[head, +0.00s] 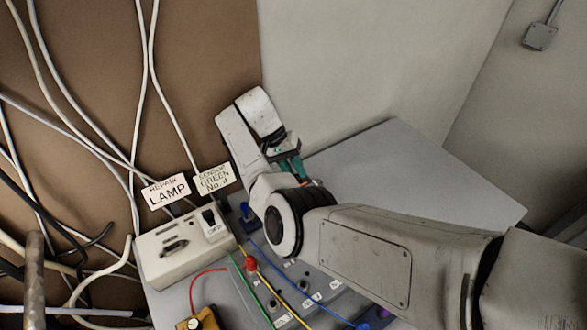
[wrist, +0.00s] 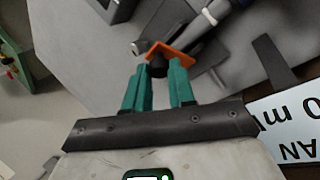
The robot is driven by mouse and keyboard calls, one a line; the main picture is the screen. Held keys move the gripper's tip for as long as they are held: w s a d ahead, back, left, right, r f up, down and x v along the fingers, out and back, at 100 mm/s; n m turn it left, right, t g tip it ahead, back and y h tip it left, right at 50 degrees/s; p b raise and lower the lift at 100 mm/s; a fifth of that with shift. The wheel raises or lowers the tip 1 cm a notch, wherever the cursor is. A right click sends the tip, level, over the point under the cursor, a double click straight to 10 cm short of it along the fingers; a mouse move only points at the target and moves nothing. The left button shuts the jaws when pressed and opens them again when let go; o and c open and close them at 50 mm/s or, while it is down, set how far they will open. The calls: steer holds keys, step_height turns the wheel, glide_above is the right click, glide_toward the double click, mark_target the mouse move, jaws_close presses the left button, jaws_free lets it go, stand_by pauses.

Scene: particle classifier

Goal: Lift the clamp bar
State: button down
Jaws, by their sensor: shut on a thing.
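My gripper (wrist: 160,68) shows in the wrist view with two teal fingers closed on a small dark piece just under an orange plate (wrist: 172,54). I take this orange and dark piece to be the clamp bar; its full shape is hidden by the fingers. My own arm hides most of what lies beneath.
A beige box (head: 165,255) with REPAIR LAMP and SENSOR GREEN signs stands left of my gripper. A panel with red, green, yellow and blue wires (head: 300,285) lies in front. The grey tabletop (head: 430,170) is clear at the back right. Loose cables hang at the left.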

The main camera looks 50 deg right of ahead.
steer(key=c, duration=0.9)
jaws_free()
steer(key=shift+c, duration=0.2)
steer(key=shift+r, duration=0.35)
step_height(320, 180, up, 3)
steer(key=shift+w+f, duration=0.1)
steer(key=shift+f, duration=0.1)
steer(key=s+a+r+p, duration=0.4)
steer(key=s+r+p, duration=0.3)
steer(key=s, duration=0.6)
step_height(320, 180, up, 3)
steer(key=shift+s+f, duration=0.15)
steer(key=shift+s, duration=0.1)
